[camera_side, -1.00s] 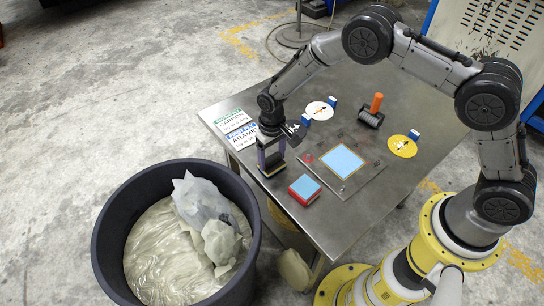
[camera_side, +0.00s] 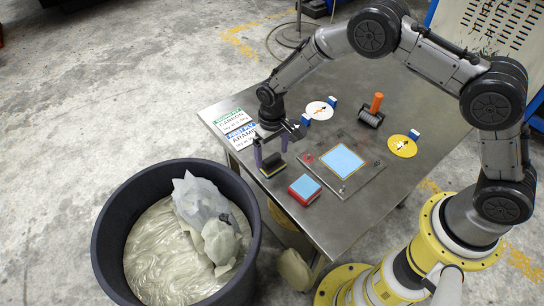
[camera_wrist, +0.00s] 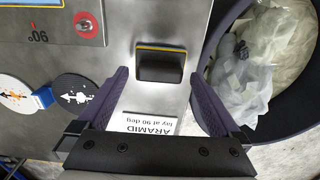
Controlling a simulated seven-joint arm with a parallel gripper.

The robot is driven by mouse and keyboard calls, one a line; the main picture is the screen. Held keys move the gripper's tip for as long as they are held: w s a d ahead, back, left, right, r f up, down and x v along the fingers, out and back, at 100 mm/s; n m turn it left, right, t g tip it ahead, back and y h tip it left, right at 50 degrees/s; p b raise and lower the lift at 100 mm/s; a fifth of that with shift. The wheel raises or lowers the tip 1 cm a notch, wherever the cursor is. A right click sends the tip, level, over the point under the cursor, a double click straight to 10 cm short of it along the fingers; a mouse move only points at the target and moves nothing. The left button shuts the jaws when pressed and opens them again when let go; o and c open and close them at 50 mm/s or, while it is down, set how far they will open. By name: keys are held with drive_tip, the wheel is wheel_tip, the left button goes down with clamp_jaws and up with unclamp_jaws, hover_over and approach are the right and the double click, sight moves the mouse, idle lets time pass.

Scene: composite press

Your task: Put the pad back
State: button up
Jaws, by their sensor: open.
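A dark block-shaped pad with a yellow stripe (camera_side: 272,166) lies on the metal table near its left front edge. It also shows in the wrist view (camera_wrist: 160,66), resting on the tabletop. My gripper (camera_side: 271,149) is open and empty just above the pad. In the wrist view the two purple fingers stand wide apart, one on each side of the pad, with clear gaps.
A red block with a blue top (camera_side: 304,189) lies right of the pad. Beyond is a plate with a light-blue square (camera_side: 343,161). Label cards (camera_side: 240,133), round discs (camera_side: 403,146) and an orange-handled roller (camera_side: 371,111) surround it. A dark bin (camera_side: 105,228) stands by the table.

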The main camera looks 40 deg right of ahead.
wheel_tip(320, 180, up, 10)
drive_tip(key=shift+r, duration=0.15)
wheel_tip(320, 180, up, 12)
drive_tip(key=r+t, duration=0.1)
drive_tip(key=t, duration=0.1)
hover_over(272, 158)
drive_tip(key=s+d, duration=0.5)
drive_tip(key=s+d+r, duration=0.3)
drive_tip(key=s+r, duration=0.3)
drive_tip(key=s+d+r+t, duration=0.1)
drive_tip(key=s+d, duration=0.1)
drive_tip(key=s, duration=0.7)
drive_tip(key=s+d+r+t, duration=0.2)
drive_tip(key=s+d, duration=0.1)
drive_tip(key=s, duration=0.7)
drive_tip(key=shift+s+t, duration=0.2)
drive_tip(key=shift+t, duration=0.1)
